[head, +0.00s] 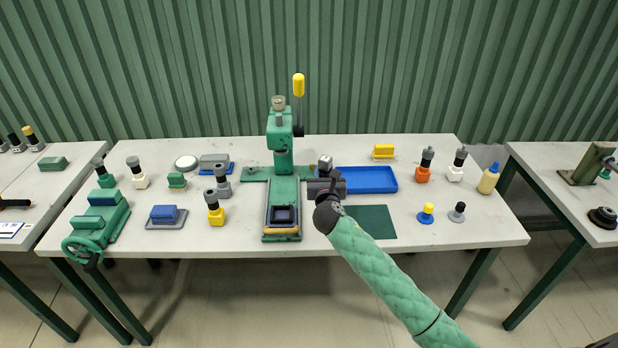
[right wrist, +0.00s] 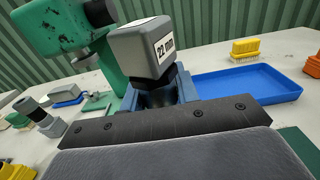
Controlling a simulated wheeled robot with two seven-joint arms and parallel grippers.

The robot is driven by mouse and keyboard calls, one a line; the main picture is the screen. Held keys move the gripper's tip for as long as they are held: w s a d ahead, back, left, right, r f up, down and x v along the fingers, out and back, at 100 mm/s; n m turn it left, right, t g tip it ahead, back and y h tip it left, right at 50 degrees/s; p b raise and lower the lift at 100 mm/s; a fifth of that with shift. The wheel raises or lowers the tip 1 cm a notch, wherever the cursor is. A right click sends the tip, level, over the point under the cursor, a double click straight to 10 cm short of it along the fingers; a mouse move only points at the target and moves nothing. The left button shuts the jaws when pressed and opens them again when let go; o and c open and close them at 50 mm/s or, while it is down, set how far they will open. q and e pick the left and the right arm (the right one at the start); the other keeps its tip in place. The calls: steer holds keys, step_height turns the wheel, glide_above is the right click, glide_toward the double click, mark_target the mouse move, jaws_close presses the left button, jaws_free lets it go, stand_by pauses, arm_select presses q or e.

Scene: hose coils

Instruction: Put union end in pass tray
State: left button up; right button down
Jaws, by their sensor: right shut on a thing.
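My right gripper (head: 326,185) is shut on a grey-headed piece (head: 325,162) with a dark neck. In the right wrist view its block-shaped head (right wrist: 145,48) stands tilted above the jaws (right wrist: 158,98) and bears a "22 mm" label. I cannot tell for sure whether this is the union end. A shallow blue tray (head: 367,181), perhaps the pass tray, lies just right of the gripper; it also shows in the right wrist view (right wrist: 245,86). No piece shows inside it. My left gripper is not in view.
A green lever press (head: 281,135) stands left of the gripper. A dark green mat (head: 372,222) lies in front of the blue tray, and a yellow brush (head: 384,151) behind it. Orange (head: 423,172) and white (head: 456,172) pieces and a bottle (head: 489,178) stand to the right.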

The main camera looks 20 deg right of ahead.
steer(key=w+f+p, duration=0.1)
steer(key=w+f, duration=0.4)
steer(key=w+d+f+p, duration=0.1)
steer(key=w+f, duration=0.2)
steer(key=shift+w+p, duration=0.15)
steer(key=shift+p, duration=0.15)
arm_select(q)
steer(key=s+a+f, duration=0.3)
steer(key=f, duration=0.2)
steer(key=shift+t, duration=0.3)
arm_select(e)
steer(key=shift+f, duration=0.45)
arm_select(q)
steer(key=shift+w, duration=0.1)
arm_select(e)
steer(key=shift+f, duration=0.15)
steer(key=c, duration=1)
jaws_free()
steer(key=shift+c, duration=0.2)
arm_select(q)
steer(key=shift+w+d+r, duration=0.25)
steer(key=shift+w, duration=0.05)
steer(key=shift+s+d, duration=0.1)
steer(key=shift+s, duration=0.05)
